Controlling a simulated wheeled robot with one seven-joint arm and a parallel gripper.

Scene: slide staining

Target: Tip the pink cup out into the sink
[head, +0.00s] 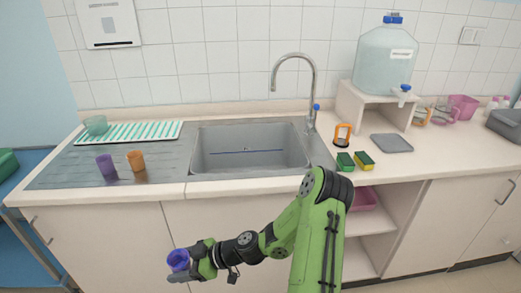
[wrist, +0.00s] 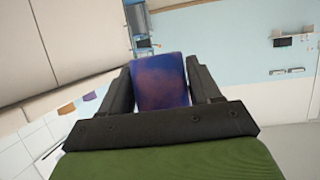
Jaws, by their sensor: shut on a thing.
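My gripper (head: 184,266) is shut on a blue-violet cup (head: 177,260), low in front of the cabinet and below the counter's front edge. In the wrist view the cup (wrist: 160,82) sits between both dark fingers, blue with a pinkish-brown patch on its side. Its rim shows in the head view; its contents cannot be made out. No cup that is plainly pink shows on the drainer side. The grey sink (head: 215,158) is set in the counter, up and to the right of my gripper, with a dark blue line across its basin.
A purple cup (head: 106,167) and an orange cup (head: 137,161) stand on the drainer left of the sink. The tap (head: 314,85) rises behind the sink. Sponges (head: 364,160) lie to its right.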

